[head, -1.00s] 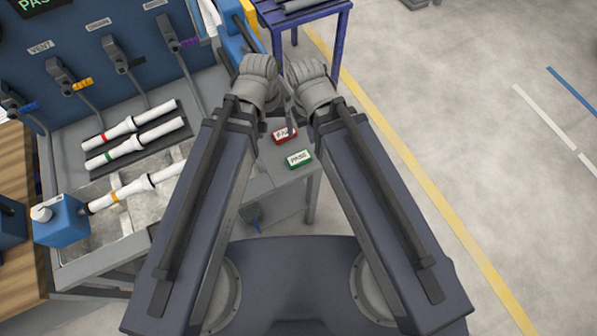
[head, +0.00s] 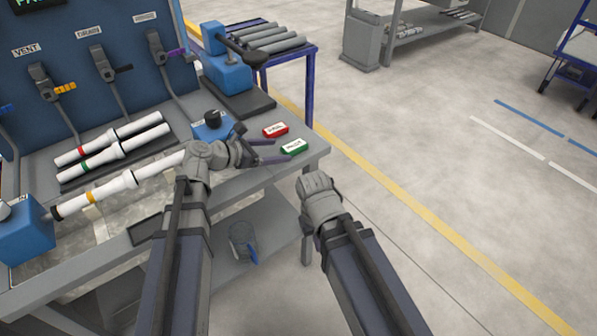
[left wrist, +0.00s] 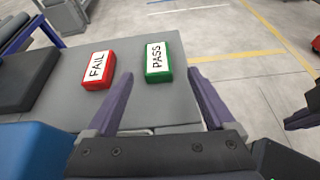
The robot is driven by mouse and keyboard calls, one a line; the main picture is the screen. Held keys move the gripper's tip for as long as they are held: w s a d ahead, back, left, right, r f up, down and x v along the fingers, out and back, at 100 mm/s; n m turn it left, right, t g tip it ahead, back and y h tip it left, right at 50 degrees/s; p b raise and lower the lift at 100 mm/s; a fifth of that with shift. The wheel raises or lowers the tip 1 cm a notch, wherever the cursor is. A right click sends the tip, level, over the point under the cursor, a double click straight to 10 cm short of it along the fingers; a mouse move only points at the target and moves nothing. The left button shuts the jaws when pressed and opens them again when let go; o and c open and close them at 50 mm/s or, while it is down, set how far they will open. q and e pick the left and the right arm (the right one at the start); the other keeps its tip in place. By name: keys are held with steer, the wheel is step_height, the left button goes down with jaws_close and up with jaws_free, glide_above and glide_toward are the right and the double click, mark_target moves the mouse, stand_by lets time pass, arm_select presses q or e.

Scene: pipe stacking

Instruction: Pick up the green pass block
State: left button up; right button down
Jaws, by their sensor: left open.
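The green pass block (head: 294,146) lies flat near the right end of the grey workbench. Its white label reads PASS in the left wrist view (left wrist: 158,62). A red fail block (head: 275,130) lies beside it to the left, apart from it. My left gripper (head: 284,151) is open and empty just short of the green block. In the left wrist view its fingers (left wrist: 160,92) are spread, with the green block ahead between their directions. My right arm (head: 321,205) is held off the bench's right end; its jaws are hidden behind the wrist.
White pipes with coloured bands (head: 110,145) lie on the bench at left. A blue fixture (head: 228,72) stands behind the blocks, and a blue box (head: 212,126) stands near my left wrist. A purple-legged table (head: 312,85) stands beyond.

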mark_target(298, 143)
arm_select(q)
steer(key=shift+a+n, duration=0.1)
steer(key=shift+n, duration=0.2)
steer(key=shift+b+x, duration=0.45)
steer(key=shift+x, duration=0.85)
steer(key=shift+w+d+r, duration=0.1)
steer(key=shift+w+d, duration=0.15)
steer(key=shift+d, duration=0.05)
steer(key=x, duration=0.3)
steer(key=r+x, duration=0.1)
steer(key=shift+w+d+f+b, duration=0.15)
steer(key=shift+w+d+b, duration=0.2)
steer(key=shift+w+d, duration=0.1)
steer(key=shift+s, duration=0.1)
jaws_close()
steer(key=shift+a, duration=0.1)
step_height(298, 143, up, 10)
steer(key=p, duration=1)
